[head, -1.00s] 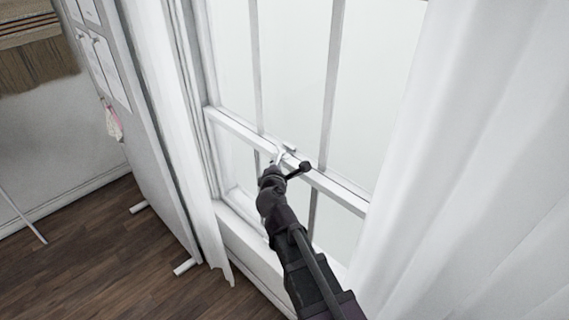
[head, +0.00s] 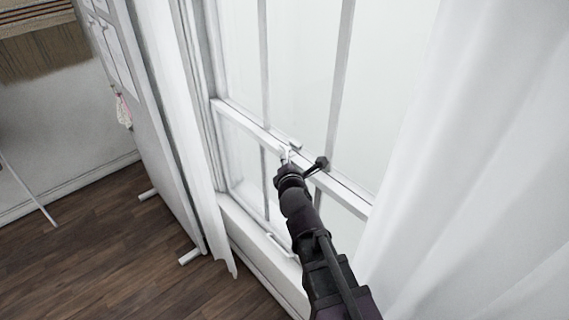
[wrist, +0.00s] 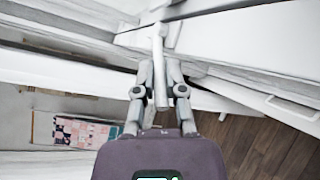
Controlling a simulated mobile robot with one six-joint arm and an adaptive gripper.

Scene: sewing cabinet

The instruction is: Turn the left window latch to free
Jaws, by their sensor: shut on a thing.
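The white window latch (head: 294,145) sits on the white rail between the upper and lower panes in the head view. In the wrist view its pale lever (wrist: 158,62) runs lengthwise between the two grey fingers of my gripper (wrist: 160,75). My gripper is shut on this lever. In the head view my gripper (head: 285,160) is at the latch, at the near side of the rail, and its dark wrist hides part of the contact. How far the lever is turned is hard to tell.
The window rail (head: 245,121) runs across the window. A white curtain (head: 470,170) hangs close on the right, and a narrower one (head: 180,130) on the left. A pale sash handle (head: 280,245) is low on the window. Wooden floor (head: 110,245) is clear at lower left.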

